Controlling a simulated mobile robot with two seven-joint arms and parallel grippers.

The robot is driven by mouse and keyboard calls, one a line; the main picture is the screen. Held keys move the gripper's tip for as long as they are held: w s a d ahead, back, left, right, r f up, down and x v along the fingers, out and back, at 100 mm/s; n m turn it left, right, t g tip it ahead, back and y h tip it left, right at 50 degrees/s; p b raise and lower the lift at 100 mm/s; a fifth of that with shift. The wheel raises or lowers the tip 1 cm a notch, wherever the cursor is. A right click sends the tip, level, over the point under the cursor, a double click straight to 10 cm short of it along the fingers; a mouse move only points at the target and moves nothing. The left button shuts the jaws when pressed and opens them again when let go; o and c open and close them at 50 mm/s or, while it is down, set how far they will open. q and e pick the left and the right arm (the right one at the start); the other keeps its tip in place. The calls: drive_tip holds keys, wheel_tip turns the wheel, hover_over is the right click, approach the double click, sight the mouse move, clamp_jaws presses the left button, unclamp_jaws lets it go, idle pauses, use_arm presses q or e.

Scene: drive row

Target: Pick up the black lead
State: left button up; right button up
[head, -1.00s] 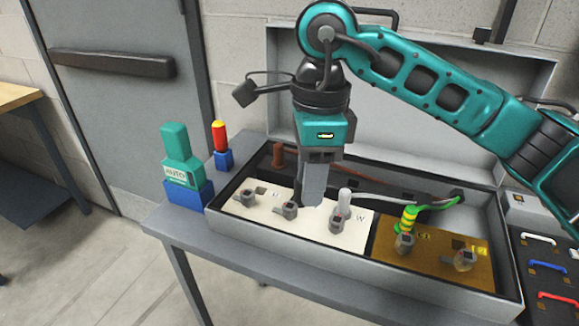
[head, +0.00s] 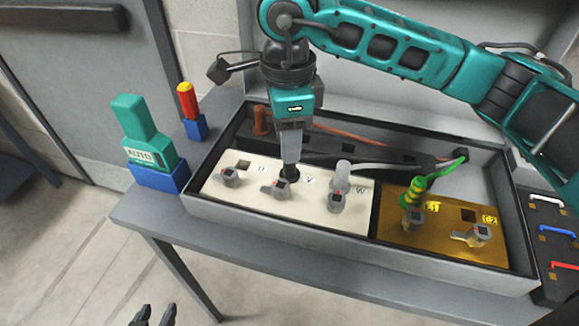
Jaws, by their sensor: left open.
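The black lead's dark plug end (head: 290,174) shows at the V position on the white panel (head: 255,197), directly below the fingers of my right gripper (head: 291,158). A black cable (head: 385,163) runs through the box behind the panel toward the right. The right gripper points down; its fingers are seen edge-on and hide the plug's top, so I cannot tell whether they grip it. My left gripper (head: 155,314) is open and empty at the bottom left edge, with only its black fingertips showing.
The grey box (head: 350,228) also holds a brown lead (head: 261,122), a white lead (head: 342,178) and a green-yellow lead (head: 414,192). A teal AUTO tool (head: 143,140) and a red-yellow tool (head: 188,102) stand left on blue blocks. Coloured handles (head: 548,234) lie right.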

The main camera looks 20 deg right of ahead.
sight(290, 170)
drive_tip(key=shift+w+d+f, duration=0.15)
drive_tip(key=shift+f, duration=2.55)
drive_tip(key=shift+c, duration=0.5)
clamp_jaws()
